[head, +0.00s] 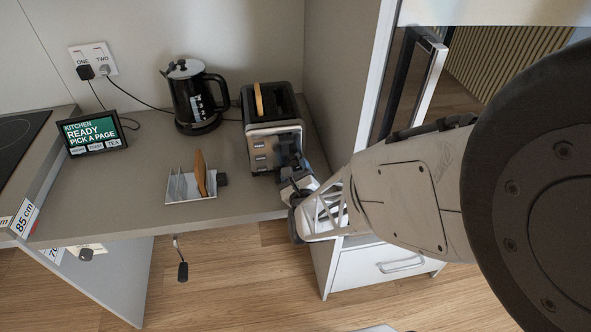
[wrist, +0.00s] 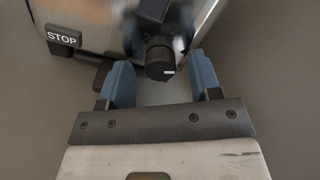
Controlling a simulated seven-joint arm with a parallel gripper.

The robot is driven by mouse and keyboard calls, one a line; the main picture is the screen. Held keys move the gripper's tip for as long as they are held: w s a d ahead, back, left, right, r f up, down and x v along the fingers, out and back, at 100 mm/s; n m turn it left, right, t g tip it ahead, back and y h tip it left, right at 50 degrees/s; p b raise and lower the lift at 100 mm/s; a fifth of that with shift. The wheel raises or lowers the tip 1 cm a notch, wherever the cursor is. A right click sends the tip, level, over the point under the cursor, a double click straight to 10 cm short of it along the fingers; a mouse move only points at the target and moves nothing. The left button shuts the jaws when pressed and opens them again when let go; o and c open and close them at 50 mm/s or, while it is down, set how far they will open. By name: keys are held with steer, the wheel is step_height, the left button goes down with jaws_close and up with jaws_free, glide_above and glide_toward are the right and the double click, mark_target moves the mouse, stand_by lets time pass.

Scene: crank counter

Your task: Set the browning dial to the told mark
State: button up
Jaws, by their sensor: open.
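The toaster (head: 262,142) stands on the counter with a slice of bread (head: 258,98) in its top. In the wrist view its browning dial (wrist: 159,60) is a black round knob with a short white line near its lower right edge. My gripper (wrist: 160,82) is open, with one blue finger on each side of the dial; I cannot tell whether either finger touches it. In the head view my gripper (head: 296,183) is at the toaster's front right and hides the dial. No scale marks around the dial are readable.
A STOP button (wrist: 62,38) is left of the dial. A toast rack (head: 188,191) holding a slice stands on the counter left of my gripper. A black kettle (head: 195,103) and a screen (head: 92,134) reading "KITCHEN READY PICK A PAGE" stand further left. A tall cabinet panel (head: 345,80) rises close on the right.

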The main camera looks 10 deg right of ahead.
steer(key=shift+s, duration=3.7)
steer(key=shift+r+n, duration=0.1)
steer(key=shift+n, duration=0.2)
steer(key=n, duration=0.1)
steer(key=n+y, duration=0.1)
steer(key=n, duration=0.3)
steer(key=shift+w+d+r+y, duration=0.25)
steer(key=shift+d+r+y, duration=0.05)
steer(key=shift+d+r, duration=0.1)
steer(key=n, duration=0.3)
steer(key=n+g+y, duration=0.1)
steer(key=shift+w+d+r, duration=0.1)
steer(key=shift+d+r, duration=0.15)
steer(key=n, duration=0.2)
steer(key=n+y, duration=0.1)
steer(key=n, duration=0.1)
steer(key=d+n+g, duration=0.1)
steer(key=n, duration=0.1)
steer(key=shift+r+n+y, duration=0.2)
steer(key=shift+n+y, duration=0.1)
steer(key=n, duration=0.1)
steer(key=n+g, duration=0.1)
steer(key=n, duration=0.1)
steer(key=n+y, duration=0.1)
steer(key=n, duration=0.1)
steer(key=shift+s+d, duration=0.25)
steer(key=shift+d, duration=0.15)
steer(key=shift+x, duration=3.95)
steer(key=shift+c, duration=0.3)
